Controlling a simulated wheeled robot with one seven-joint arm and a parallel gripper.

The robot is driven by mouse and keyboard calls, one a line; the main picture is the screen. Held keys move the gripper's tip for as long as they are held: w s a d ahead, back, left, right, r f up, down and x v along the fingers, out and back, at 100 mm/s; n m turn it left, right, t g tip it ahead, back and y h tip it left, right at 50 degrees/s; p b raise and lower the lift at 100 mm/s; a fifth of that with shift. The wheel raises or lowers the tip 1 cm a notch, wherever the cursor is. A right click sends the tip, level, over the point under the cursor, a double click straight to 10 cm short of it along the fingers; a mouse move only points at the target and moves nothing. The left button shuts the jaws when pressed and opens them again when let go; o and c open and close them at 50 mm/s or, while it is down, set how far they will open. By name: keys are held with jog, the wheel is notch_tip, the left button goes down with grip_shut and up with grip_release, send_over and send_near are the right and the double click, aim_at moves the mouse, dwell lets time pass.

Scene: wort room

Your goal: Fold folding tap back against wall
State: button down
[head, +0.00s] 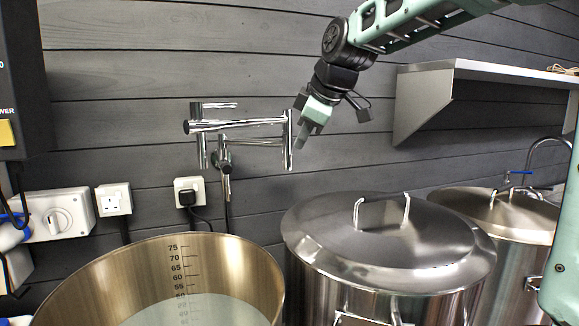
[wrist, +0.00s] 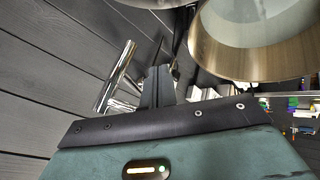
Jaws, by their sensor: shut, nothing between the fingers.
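The chrome folding tap (head: 240,127) is mounted on the dark plank wall in the head view. Its jointed arms are doubled back on each other, with an upright spout piece at the right end. My gripper (head: 301,143) is beside that right end, fingers pointing down and left; I cannot tell whether they touch it. In the wrist view my shut fingers (wrist: 158,87) are in the middle, and part of the chrome tap (wrist: 118,80) shows to their left, close to the wall.
Below stand an open pot (head: 268,285) holding pale liquid, a lidded steel pot (head: 390,245) and another lidded pot (head: 495,212). A steel shelf (head: 440,70) juts from the wall at right. Sockets (head: 113,200) line the wall at left. The open pot also shows in the wrist view (wrist: 220,62).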

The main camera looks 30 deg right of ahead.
aim_at(291, 165)
jog(key=w+d+f+p, duration=0.2)
jog(key=w+f+p, duration=0.2)
jog(key=w+f, duration=0.3)
jog(key=shift+w+d+f, duration=0.25)
jog(key=shift+w+d, duration=0.05)
jog(key=shift+w, duration=0.9)
jog(key=shift+w+d+f+n+y+b, duration=0.15)
jog(key=shift+w+d+n+b, duration=0.2)
jog(key=shift+d+b, duration=0.35)
jog(key=shift+w+d+f+n+y+b, duration=0.15)
jog(key=shift+w+d+n+b, duration=0.15)
jog(key=shift+b, duration=0.6)
jog(key=w+d+n+g+y+p, duration=0.1)
jog(key=w+d+n+y+p, duration=0.1)
jog(key=w+d+n, duration=0.4)
jog(key=shift+w+d+r+g+y, duration=0.25)
jog(key=shift+w+y, duration=0.55)
jog(key=shift+w, duration=0.75)
